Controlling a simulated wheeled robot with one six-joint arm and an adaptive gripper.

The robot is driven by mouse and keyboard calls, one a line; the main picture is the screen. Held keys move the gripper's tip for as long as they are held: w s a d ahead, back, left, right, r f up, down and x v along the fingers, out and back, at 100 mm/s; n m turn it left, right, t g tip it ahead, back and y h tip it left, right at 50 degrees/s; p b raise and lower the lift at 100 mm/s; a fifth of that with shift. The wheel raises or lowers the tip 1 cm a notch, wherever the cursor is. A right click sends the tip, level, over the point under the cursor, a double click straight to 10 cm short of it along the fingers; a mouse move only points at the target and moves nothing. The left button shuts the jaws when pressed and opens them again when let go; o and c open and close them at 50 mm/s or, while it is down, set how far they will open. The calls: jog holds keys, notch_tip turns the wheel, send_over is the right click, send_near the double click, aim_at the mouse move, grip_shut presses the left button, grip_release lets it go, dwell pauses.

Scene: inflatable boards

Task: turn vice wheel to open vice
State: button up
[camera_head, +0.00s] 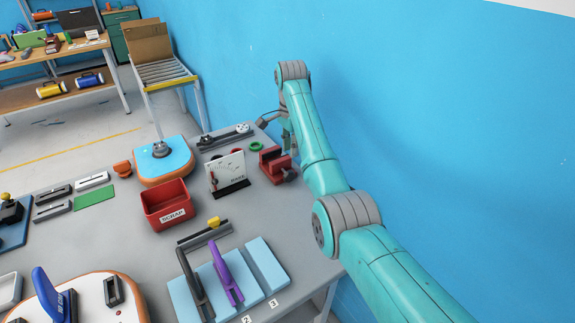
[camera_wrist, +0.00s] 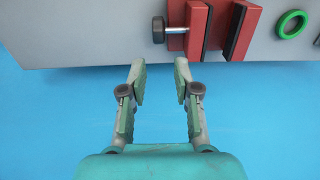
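The red vice (camera_head: 272,160) stands near the right edge of the grey workbench. In the wrist view the vice (camera_wrist: 241,28) shows at the top, with two red jaws, dark pads and a gap between them. Its dark vice wheel (camera_wrist: 158,30) sits on a silver screw at the left end. My gripper (camera_wrist: 160,74) is open and empty, with its two green-padded fingers apart. The fingertips are beyond the bench edge, below the wheel in the picture and not touching it. In the head view my arm partly hides the gripper.
A green ring (camera_wrist: 291,24) lies beside the vice. A white gauge panel (camera_head: 227,171) and a red scrap bin (camera_head: 168,205) stand to its left in the head view. The blue wall (camera_head: 430,110) is close behind my arm.

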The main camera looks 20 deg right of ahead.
aim_at(290, 172)
notch_tip(290, 172, down, 10)
jog(key=shift+f, duration=0.2)
jog(key=shift+c, duration=0.2)
grip_shut()
